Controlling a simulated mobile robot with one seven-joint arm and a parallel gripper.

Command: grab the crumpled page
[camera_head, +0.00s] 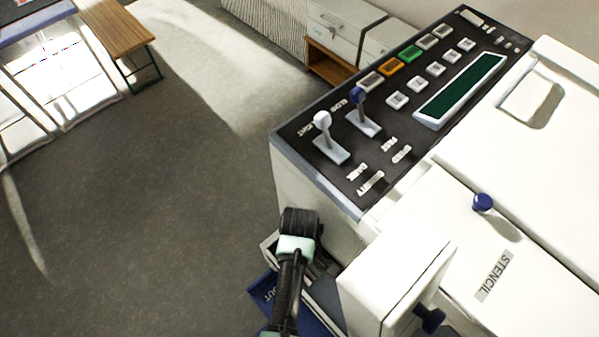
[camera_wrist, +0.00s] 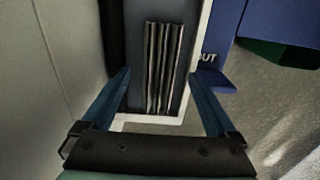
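In the wrist view, a narrow ridged grey-brown strip (camera_wrist: 163,65) with lengthwise folds lies in a dark slot of the machine. It may be the crumpled page, but I cannot tell for sure. My gripper (camera_wrist: 160,77) is open, with one blue finger on each side of the strip. Nothing is held between the fingers. I cannot tell how far the fingertips are above the strip. In the head view, my arm (camera_head: 297,247) reaches down beside the machine's front, and its fingers are hidden. No page can be made out there.
The white copying machine (camera_head: 470,215) has a black control panel (camera_head: 380,165) with two levers. A white block (camera_head: 390,275) stands just right of my arm. A blue tray marked OUT (camera_wrist: 213,75) lies beside the slot. Open grey floor (camera_head: 150,220) lies to the left.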

